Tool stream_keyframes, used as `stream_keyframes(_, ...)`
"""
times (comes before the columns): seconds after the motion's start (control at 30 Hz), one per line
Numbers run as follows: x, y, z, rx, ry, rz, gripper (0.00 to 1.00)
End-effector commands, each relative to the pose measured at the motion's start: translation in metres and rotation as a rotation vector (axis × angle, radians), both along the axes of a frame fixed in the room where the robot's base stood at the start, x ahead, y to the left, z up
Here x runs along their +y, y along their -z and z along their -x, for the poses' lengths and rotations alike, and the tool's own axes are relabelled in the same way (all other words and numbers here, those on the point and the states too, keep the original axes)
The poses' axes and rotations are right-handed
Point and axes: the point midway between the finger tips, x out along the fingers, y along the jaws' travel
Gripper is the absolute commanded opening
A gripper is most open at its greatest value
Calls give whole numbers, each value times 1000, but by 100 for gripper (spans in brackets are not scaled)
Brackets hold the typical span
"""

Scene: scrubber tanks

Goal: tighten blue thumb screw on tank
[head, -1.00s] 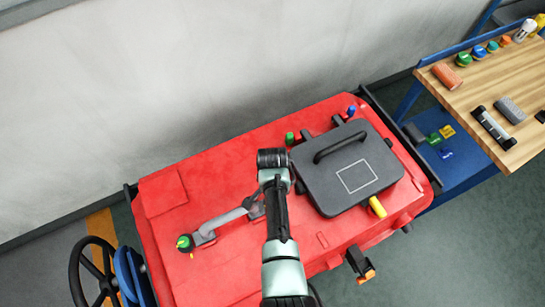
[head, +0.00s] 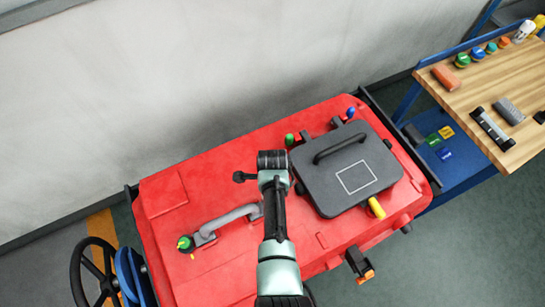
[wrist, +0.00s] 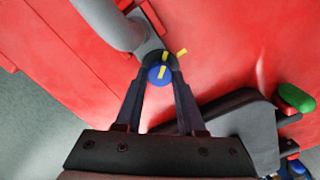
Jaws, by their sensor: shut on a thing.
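The blue thumb screw (wrist: 155,76) shows in the wrist view as a round blue head with a yellow stripe, at the end of a grey handle (wrist: 108,22) on the red tank (wrist: 235,45). My gripper (wrist: 160,68) is shut on it, one dark finger on each side. The stripe runs nearly upright in the picture. A separate yellow mark (wrist: 182,51) lies beside the screw at upper right, and the stripe does not point straight at it. In the head view my arm hides this screw and my fingertips; the grey handle (head: 230,216) shows to the left.
A green knob (head: 185,243) sits at the handle's left end. A black lid (head: 345,170) lies right of my arm, with a green knob (head: 289,139), a blue knob (head: 350,112) and a yellow knob (head: 376,207) around it. A wooden workbench (head: 520,95) stands at the right.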

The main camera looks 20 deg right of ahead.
Motion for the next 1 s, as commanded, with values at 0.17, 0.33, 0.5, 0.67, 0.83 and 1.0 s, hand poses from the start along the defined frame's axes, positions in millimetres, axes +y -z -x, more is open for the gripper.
stream_keyframes(0.17, -1, -6, -6, -15, 169, 4, 0)
stream_keyframes(0.33, -1, -6, -6, -14, 321, 3, 0)
stream_keyframes(0.5, -1, -6, -6, -14, 452, 2, 0)
stream_keyframes(0.67, -1, -5, -6, -14, 547, 1, 0)
stream_keyframes(0.83, -1, -5, -6, -14, 613, 2, 0)
stream_keyframes(1.0, -1, -5, -6, -14, 647, 2, 0)
